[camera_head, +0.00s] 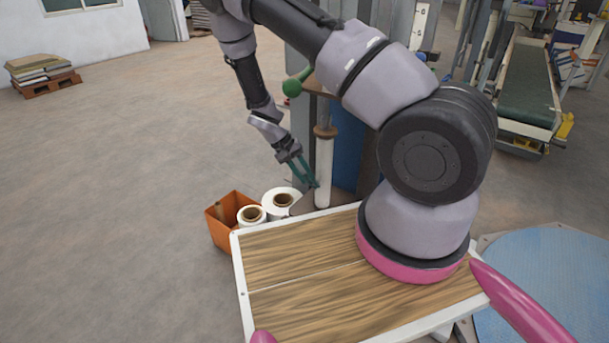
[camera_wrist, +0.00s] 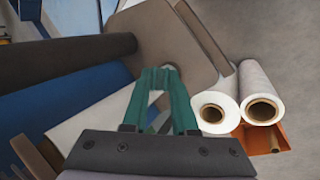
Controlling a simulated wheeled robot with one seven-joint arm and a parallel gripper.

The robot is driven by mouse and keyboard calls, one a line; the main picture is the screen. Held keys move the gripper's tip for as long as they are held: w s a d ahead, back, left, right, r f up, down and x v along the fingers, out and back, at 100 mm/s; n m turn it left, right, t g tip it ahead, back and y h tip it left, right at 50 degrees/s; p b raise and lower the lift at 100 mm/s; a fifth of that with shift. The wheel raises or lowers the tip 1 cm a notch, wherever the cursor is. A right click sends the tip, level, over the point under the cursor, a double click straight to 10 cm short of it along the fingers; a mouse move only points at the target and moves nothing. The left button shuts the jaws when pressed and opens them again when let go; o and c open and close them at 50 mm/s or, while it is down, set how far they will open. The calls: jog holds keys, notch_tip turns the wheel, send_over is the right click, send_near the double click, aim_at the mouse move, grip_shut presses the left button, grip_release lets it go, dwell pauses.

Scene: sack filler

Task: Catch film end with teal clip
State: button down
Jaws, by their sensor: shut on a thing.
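My gripper (camera_head: 300,166) hangs left of an upright white film roll (camera_head: 323,172), its tips low and close to the roll. Its dark front carries the teal clip (camera_wrist: 160,82), whose two arms run forward and draw together at the tip in the wrist view. I take my gripper as shut on this clip; where fingers end and clip begins is unclear. The white film roll (camera_wrist: 90,120) lies aslant to the left of the clip in the wrist view. I cannot make out a loose film end, nor whether the clip touches the film.
Two white rolls with brown cores (camera_head: 282,200) stand by an orange box (camera_head: 221,236), left of the film roll. A brown-grey plate (camera_wrist: 165,35) lies beyond the clip. A green ball knob (camera_head: 291,88) sticks out above. Open floor (camera_head: 120,170) lies left.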

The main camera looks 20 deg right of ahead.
jog(key=s+a, duration=0.5)
jog(key=a, duration=0.2)
dwell(1.0)
jog(key=shift+s+a, duration=0.1)
jog(key=w+d+r+n+t, duration=0.1)
jog(key=w+d+r, duration=0.2)
jog(key=w+r, duration=0.85)
jog(key=w+d+r+n, duration=0.1)
jog(key=w+d+r, duration=0.2)
jog(key=w+r, duration=0.8)
jog(key=w+d+r, duration=0.2)
jog(key=r, duration=0.3)
jog(key=w+d+r, duration=0.3)
jog(key=r, duration=0.3)
jog(key=shift+r+n, duration=0.15)
jog(key=shift+n, duration=0.25)
